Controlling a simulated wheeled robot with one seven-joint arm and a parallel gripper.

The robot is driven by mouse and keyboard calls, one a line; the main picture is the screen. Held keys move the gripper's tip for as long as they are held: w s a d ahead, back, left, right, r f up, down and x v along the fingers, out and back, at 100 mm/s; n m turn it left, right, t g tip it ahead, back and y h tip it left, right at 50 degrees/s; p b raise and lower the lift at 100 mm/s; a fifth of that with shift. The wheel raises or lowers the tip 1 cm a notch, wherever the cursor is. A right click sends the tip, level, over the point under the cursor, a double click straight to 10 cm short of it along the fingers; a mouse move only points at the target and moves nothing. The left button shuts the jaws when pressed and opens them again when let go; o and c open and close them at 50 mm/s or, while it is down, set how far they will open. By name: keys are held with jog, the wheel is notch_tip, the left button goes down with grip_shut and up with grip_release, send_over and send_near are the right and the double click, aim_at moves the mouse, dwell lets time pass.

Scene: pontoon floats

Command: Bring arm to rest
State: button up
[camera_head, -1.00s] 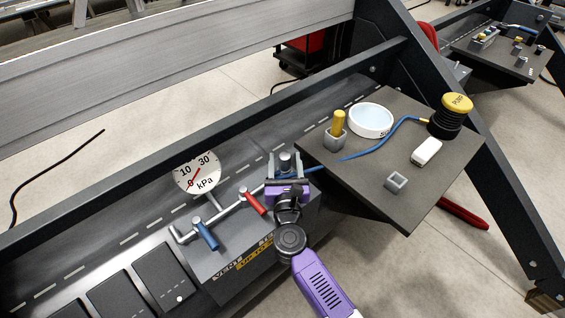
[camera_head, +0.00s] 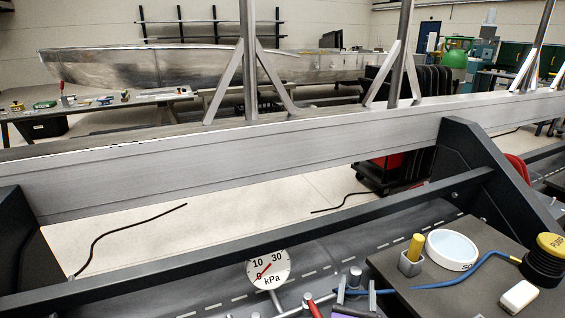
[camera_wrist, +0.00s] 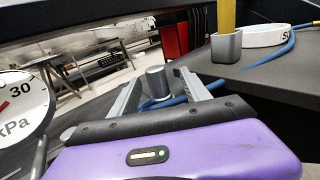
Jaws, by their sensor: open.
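My gripper (camera_wrist: 162,88) is open in the wrist view, with two grey fingers spread on either side of a metal cylindrical fitting (camera_wrist: 157,80). I cannot tell whether either finger touches it. Nothing is clamped between the fingers. A blue hose (camera_head: 440,284) runs from the fitting's area toward the pump.
A dark shelf (camera_head: 405,292) to the right holds a yellow peg in a grey holder (camera_head: 410,262), a white dish (camera_head: 452,250), a white block (camera_head: 519,296) and a pump (camera_head: 546,260). A gauge (camera_head: 268,268) and a red valve handle (camera_head: 313,308) stand to the left. A dark beam (camera_head: 200,263) runs behind.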

jog(key=r, duration=0.1)
jog(key=a+r+p, duration=0.1)
jog(key=r+p, duration=0.1)
jog(key=shift+w+a, duration=0.15)
jog(key=shift+a, duration=0.1)
jog(key=s+n, duration=0.1)
jog(key=s+f+n, duration=0.1)
jog(key=s+d+n, duration=0.1)
jog(key=s, duration=0.1)
jog(key=shift+d+f, duration=0.1)
jog(key=shift+f, duration=0.05)
jog(key=s+r+n+t+y+p, duration=0.1)
jog(key=s+r+n+y+p, duration=0.1)
jog(key=s+n, duration=0.8)
jog(key=s+r+n+y+p, duration=0.1)
jog(key=s+n+y, duration=0.1)
jog(key=s+n, duration=0.8)
jog(key=s+a+r+n+g+p, duration=0.1)
jog(key=s+r+n, duration=0.3)
jog(key=s, duration=0.3)
jog(key=s+a+r+n+g+y+p, duration=0.1)
jog(key=s+r+n, duration=0.3)
jog(key=s+n, duration=0.3)
jog(key=s+a+r+n+g+y+p, duration=0.1)
jog(key=s+r+n, duration=0.3)
jog(key=s, duration=0.5)
jog(key=shift+a+r+n, duration=0.25)
jog(key=shift+n, duration=0.85)
jog(key=shift+s, duration=0.1)
jog(key=shift+c, duration=0.2)
